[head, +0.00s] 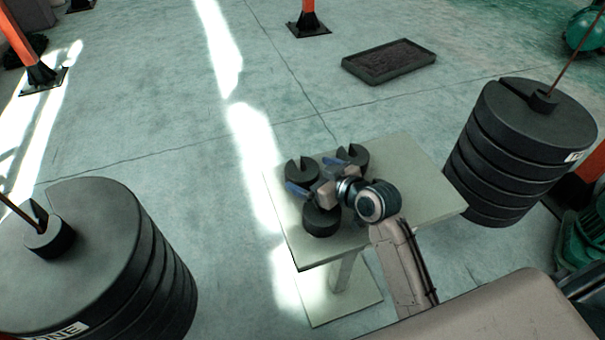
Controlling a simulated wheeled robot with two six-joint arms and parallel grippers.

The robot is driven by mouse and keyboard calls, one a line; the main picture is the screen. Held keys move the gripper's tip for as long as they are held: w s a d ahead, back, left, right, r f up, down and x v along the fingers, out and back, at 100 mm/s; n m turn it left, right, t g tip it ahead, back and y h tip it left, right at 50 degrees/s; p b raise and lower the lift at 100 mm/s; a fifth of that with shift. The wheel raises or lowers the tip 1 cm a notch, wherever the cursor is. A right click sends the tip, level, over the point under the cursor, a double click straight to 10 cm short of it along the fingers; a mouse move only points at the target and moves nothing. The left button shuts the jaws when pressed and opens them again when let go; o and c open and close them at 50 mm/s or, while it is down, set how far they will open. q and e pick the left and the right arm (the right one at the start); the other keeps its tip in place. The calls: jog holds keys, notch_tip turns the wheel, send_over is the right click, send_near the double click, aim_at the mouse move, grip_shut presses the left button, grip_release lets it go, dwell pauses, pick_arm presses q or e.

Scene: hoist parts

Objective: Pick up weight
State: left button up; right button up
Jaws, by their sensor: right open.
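Several small dark slotted weights stand on a pale table. One weight (302,171) is at the back left, one (353,156) at the back right, and one (321,219) at the front. My right gripper (318,176) reaches over the table (425,186) from the front right. Its blue fingers are spread apart, near and above the weights, with the back right weight partly behind the upper finger. The gripper is open, and I see nothing held in it. Whether a finger touches a weight cannot be told. My left gripper is not in view.
A large stack of black discs (105,270) with a rod stands at the left. Another stack (520,150) stands close to the table's right side. A black tray (389,61) lies on the floor behind. Orange posts (307,18) stand at the back.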

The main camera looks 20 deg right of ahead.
jog(key=shift+x, duration=1)
jog(key=shift+s+d, duration=0.1)
jog(key=c, duration=1.9)
jog(key=shift+r, duration=0.25)
jog(key=shift+c, duration=0.6)
